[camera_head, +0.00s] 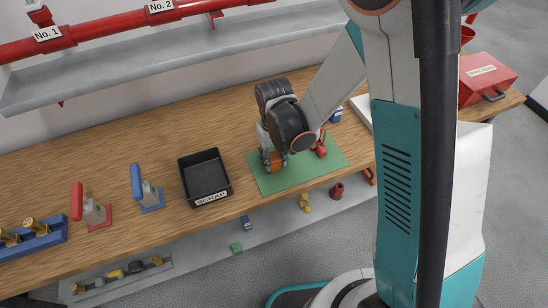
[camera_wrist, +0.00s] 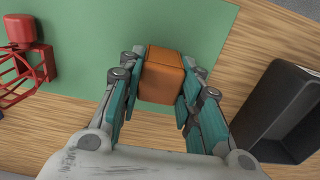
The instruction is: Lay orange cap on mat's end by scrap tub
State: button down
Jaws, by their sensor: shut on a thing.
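The orange cap (camera_wrist: 162,75) is a boxy orange-brown block between my gripper's fingers (camera_wrist: 160,85) in the wrist view. My gripper (camera_head: 272,158) is shut on it over the left part of the green mat, the side by the scrap tub. The cap (camera_head: 277,161) shows partly below my gripper in the head view. I cannot tell whether it touches the mat. The green mat (camera_head: 292,181) lies on the wooden bench. The black scrap tub (camera_head: 197,173), labelled SCRAP, stands left of the mat; it also shows in the wrist view (camera_wrist: 283,110).
A red caged part (camera_head: 321,147) lies on the mat to the right of my gripper. Left of the tub stand a blue-handled valve (camera_head: 144,187) and a red-handled one (camera_head: 89,208). A grey shelf and red pipes run above the bench.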

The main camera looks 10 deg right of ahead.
aim_at(274, 156)
jog(key=c, duration=1.2)
grip_release()
jog(key=shift+f, duration=0.1)
jog(key=shift+o, duration=0.2)
notch_tip(274, 156, up, 12)
jog(key=p, duration=0.3)
jog(key=shift+r+p, duration=0.2)
jog(key=shift+p, duration=0.2)
